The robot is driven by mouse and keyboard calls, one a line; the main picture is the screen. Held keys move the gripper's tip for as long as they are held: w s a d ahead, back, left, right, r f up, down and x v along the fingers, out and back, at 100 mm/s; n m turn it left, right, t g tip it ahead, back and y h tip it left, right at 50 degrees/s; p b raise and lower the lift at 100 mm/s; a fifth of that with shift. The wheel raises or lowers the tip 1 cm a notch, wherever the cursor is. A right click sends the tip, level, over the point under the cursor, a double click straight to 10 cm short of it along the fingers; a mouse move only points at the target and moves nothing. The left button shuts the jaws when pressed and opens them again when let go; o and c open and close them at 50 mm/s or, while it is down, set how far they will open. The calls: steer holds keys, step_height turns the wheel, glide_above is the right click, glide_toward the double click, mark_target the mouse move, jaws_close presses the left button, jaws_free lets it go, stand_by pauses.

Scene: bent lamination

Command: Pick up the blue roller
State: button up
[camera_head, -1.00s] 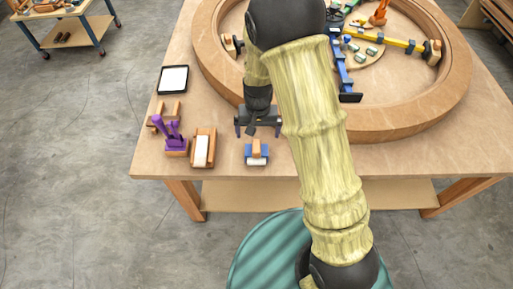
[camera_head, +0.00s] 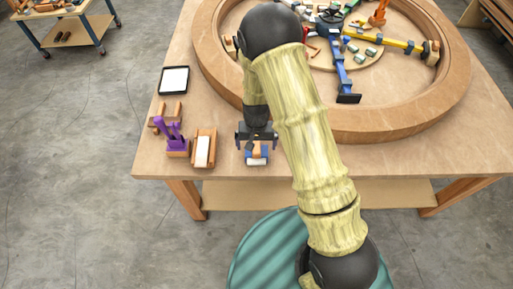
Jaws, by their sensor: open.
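The fingers show on either side of the wooden part. I cannot tell whether they touch it. The gripper hides the roller's far side.
To the left stand a wooden holder with a white roll (camera_head: 203,150), a purple tool (camera_head: 173,132) on a wooden block and a black-framed white tray (camera_head: 174,80). A large wooden ring (camera_head: 400,125) fills the table's back and right. The front-right tabletop (camera_head: 400,160) is clear.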

mark_target(257, 145)
steer(key=shift+f, duration=0.75)
steer(key=c, duration=1.3)
steer(key=shift+o, duration=0.2)
step_height(257, 145, up, 10)
steer(key=shift+r+b, duration=0.1)
steer(key=shift+b, duration=0.65)
